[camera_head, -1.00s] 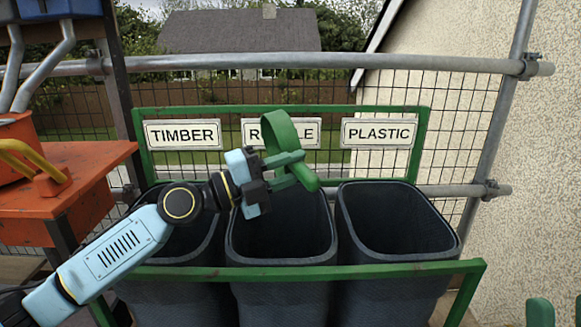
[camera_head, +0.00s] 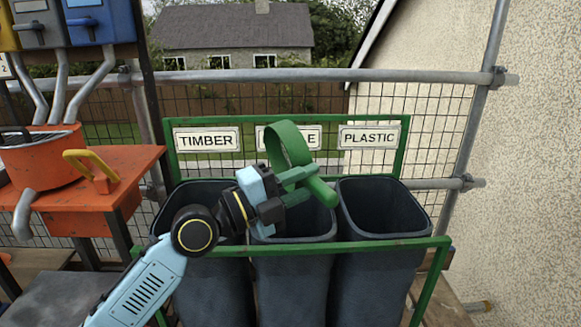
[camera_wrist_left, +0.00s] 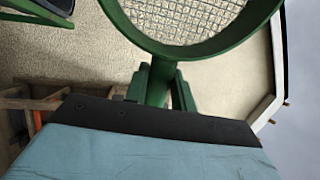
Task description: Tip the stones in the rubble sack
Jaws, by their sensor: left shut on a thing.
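A green sieve (camera_head: 287,147) with a round rim and a thick handle is held tipped up on edge over the middle dark sack (camera_head: 292,285). My left gripper (camera_head: 296,182) is shut on the sieve's handle. In the left wrist view, the sieve's rim (camera_wrist_left: 190,48) surrounds a pale mesh, and I see no stones on it. No stones show in the middle sack; its inside is dark and partly hidden by my gripper. My right gripper is not in view.
The timber sack stands left under its sign (camera_head: 207,139) and the plastic sack (camera_head: 380,275) right. A green frame rail (camera_head: 390,244) crosses in front. An orange bench (camera_head: 105,180) with a pot (camera_head: 42,160) stands left. Scaffold tubes and wire mesh are behind.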

